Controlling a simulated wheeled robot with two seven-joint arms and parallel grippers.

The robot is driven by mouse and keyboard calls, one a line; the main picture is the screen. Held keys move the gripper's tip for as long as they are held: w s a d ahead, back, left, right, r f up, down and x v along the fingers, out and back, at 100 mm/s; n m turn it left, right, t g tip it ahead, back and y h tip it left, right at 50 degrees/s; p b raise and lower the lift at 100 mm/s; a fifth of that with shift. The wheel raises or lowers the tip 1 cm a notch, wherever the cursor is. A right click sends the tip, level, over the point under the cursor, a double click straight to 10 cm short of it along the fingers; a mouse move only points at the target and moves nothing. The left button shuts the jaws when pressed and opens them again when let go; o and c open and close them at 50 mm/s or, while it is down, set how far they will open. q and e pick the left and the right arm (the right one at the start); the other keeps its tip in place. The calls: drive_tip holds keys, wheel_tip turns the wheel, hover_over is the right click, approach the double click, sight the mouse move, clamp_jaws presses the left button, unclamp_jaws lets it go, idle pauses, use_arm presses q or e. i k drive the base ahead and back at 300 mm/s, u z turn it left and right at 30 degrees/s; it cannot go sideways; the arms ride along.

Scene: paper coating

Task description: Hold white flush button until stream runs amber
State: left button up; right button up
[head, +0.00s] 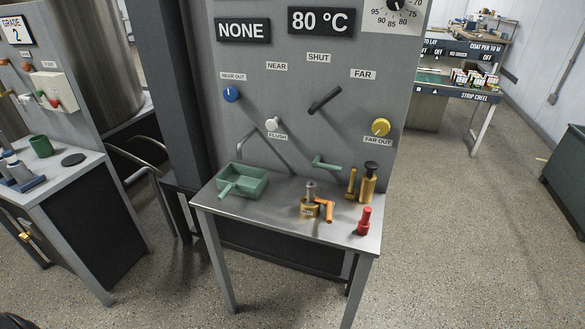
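The white flush button (272,124) sticks out of the grey panel (300,90), just above the FLUSH label (278,136). A thin bent pipe (246,142) comes out of the panel to its lower left, above a green tray with a handle (245,180). I see no stream of any colour at the pipe. Neither of my grippers shows in the head view, and nothing touches the button.
A blue knob (231,94), a black lever (324,100) and a yellow knob (380,127) surround the button. Brass pieces (368,184) and a red-handled piece (364,221) stand on the steel table (285,226). The floor in front is clear.

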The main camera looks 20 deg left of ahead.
sight(272, 126)
drive_tip(key=z, duration=0.2)
drive_tip(key=i, duration=0.95)
drive_tip(key=u, duration=0.2)
